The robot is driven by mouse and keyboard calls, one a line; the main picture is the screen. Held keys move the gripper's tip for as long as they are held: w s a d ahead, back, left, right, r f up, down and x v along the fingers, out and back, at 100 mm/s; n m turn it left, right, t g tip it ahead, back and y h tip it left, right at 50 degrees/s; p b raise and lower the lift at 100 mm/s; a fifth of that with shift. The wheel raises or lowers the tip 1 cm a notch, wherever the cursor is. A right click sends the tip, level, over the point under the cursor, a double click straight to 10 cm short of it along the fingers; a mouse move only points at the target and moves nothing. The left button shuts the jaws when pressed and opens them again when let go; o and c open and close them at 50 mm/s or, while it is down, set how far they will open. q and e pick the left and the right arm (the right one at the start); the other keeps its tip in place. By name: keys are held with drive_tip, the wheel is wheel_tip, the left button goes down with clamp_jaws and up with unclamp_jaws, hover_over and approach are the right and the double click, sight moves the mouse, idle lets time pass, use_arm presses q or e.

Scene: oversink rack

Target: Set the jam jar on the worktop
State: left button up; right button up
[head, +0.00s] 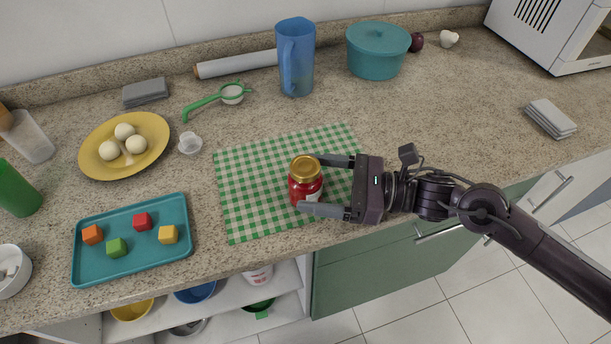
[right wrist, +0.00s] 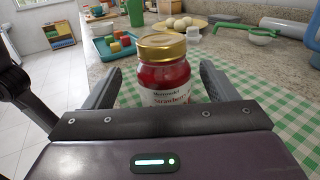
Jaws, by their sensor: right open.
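The jam jar (head: 305,185) is red with a gold lid and a white label. It stands upright on a green checked cloth (head: 240,180) on the worktop (head: 450,100). My right gripper (head: 318,185) is open, with one finger on each side of the jar. In the right wrist view the jar (right wrist: 164,75) stands between the two fingers, with a visible gap on both sides. The lower part of the jar is hidden by the gripper body there. My left gripper is not in view.
A teal tray (head: 85,272) with several coloured cubes lies left of the cloth. A yellow plate (head: 92,160), a blue jug (head: 296,60) and a teal pot (head: 377,52) stand further back. Open shelves lie below the front edge.

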sight(295, 178)
drive_tip(key=a, duration=0.2)
drive_tip(key=w+a+p, duration=0.1)
drive_tip(key=a, duration=0.1)
drive_tip(key=shift+a+f, duration=0.1)
drive_tip(key=shift+f, duration=0.1)
drive_tip(key=shift+c, duration=0.2)
drive_tip(key=c, duration=1.3)
